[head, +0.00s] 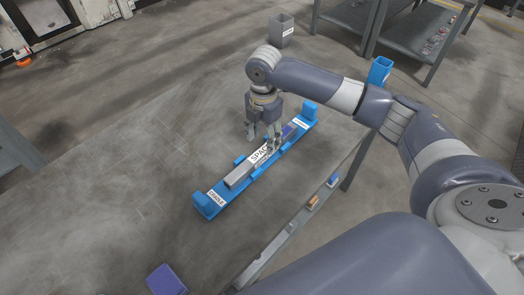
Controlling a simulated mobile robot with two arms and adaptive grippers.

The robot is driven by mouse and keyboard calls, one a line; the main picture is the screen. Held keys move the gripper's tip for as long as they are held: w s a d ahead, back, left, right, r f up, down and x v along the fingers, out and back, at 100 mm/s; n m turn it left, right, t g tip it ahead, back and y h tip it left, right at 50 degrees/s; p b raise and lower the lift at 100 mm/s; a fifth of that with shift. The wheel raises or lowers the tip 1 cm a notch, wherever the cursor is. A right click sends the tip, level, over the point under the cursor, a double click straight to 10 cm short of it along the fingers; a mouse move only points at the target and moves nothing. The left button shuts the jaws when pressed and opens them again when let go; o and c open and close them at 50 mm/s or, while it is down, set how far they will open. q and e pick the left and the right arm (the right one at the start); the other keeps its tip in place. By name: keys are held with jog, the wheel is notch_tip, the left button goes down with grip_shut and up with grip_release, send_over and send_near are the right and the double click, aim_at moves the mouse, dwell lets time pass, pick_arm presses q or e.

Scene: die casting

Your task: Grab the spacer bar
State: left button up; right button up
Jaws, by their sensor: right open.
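The spacer bar (238,176) is a long grey bar with a white label whose visible letters begin "SPAC". It lies in a long blue holder (206,205) that has raised ends and a "SADDLE" label near its left end. My right gripper (262,141) points down over the middle of the bar, with its fingers open. The fingers hide part of the bar and label; I cannot tell whether they touch it. My left gripper is not in view.
A dark blue block (166,280) is at the bottom left. A grey bin (281,31) and a blue bin (380,71) stand farther back. A grey shelf table (415,38) is at the top right.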

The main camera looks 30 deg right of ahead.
aim_at(263, 150)
jog(key=shift+s+f, duration=0.1)
jog(key=shift+f, duration=0.55)
notch_tip(263, 150, down, 4)
jog(key=shift+f+p, duration=0.25)
jog(key=shift+p, duration=0.4)
jog(key=shift+f, duration=0.25)
jog(key=shift+c, duration=1.4)
jog(key=c, duration=0.9)
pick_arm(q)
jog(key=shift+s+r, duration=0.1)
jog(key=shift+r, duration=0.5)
pick_arm(e)
jog(key=shift+r, duration=0.1)
grip_shut()
